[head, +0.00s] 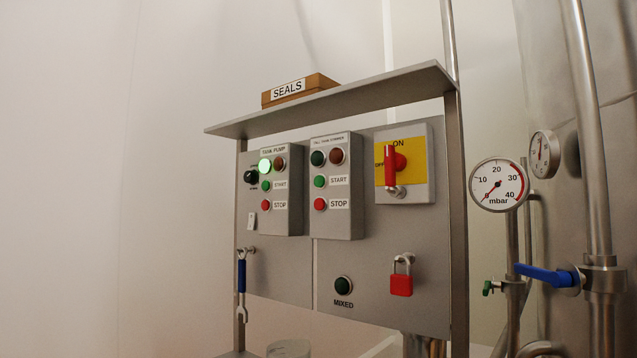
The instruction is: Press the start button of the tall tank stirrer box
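The tall tank stirrer box (345,223) is a grey box in the middle of the panel, its small top label hard to read. Its green start button (320,181) sits left of a START label, above a red stop button (320,204). Two lamps at its top, one dark green (318,158) and one dark red (337,156), look unlit. The tank pump box (282,221) stands to its left, with a bright green lamp lit (265,165) and its own start and stop buttons. My gripper is not in view.
Right of the boxes is a yellow isolator with a red handle (390,165) pointing up at ON. A red padlock (401,284) hangs below it. A shelf (340,98) overhangs the panel. Pipes, a gauge (498,184) and a blue valve lever (545,275) stand right. The left side is clear.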

